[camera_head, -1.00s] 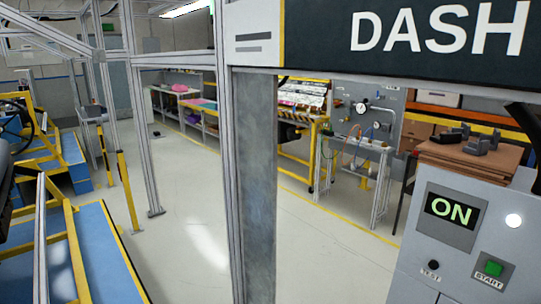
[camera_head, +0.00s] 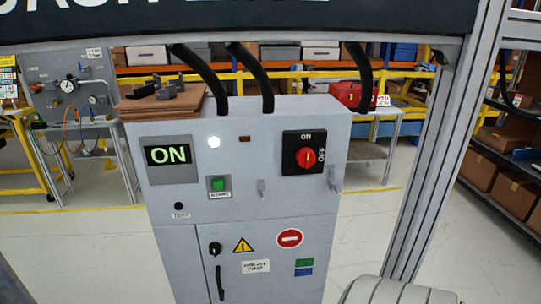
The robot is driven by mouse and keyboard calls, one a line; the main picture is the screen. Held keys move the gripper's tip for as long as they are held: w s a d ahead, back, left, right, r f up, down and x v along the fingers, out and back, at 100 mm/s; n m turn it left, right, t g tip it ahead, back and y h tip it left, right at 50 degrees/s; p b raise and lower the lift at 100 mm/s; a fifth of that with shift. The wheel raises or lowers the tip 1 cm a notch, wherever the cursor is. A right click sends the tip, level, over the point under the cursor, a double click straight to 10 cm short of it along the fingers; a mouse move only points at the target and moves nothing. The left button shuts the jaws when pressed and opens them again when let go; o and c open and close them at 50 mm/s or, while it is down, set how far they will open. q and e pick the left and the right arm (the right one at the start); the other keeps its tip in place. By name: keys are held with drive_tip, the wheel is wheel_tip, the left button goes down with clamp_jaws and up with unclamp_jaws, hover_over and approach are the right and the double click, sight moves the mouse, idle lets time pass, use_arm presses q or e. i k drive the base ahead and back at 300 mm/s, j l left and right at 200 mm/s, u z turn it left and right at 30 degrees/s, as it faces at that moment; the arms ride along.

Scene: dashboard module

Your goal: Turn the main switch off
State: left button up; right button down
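The main switch (camera_head: 305,157) is a red rotary knob on a black square plate at the upper right of a grey cabinet's front. The plate is marked ON at the top and OFF, turned sideways, at the right. The knob's grip looks upright, in line with the ON mark. A display (camera_head: 168,155) at the cabinet's upper left reads ON in green. Neither of my grippers is in view, and nothing touches the switch.
The grey cabinet (camera_head: 260,225) stands ahead, with black cables rising from its top. A green button (camera_head: 218,184) and small hooks (camera_head: 334,180) are on its front. A metal post (camera_head: 440,150) stands at the right. A pale rounded part, perhaps mine, shows at the bottom right.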

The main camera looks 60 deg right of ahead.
sight(305, 157)
drive_tip(key=z, duration=2.05)
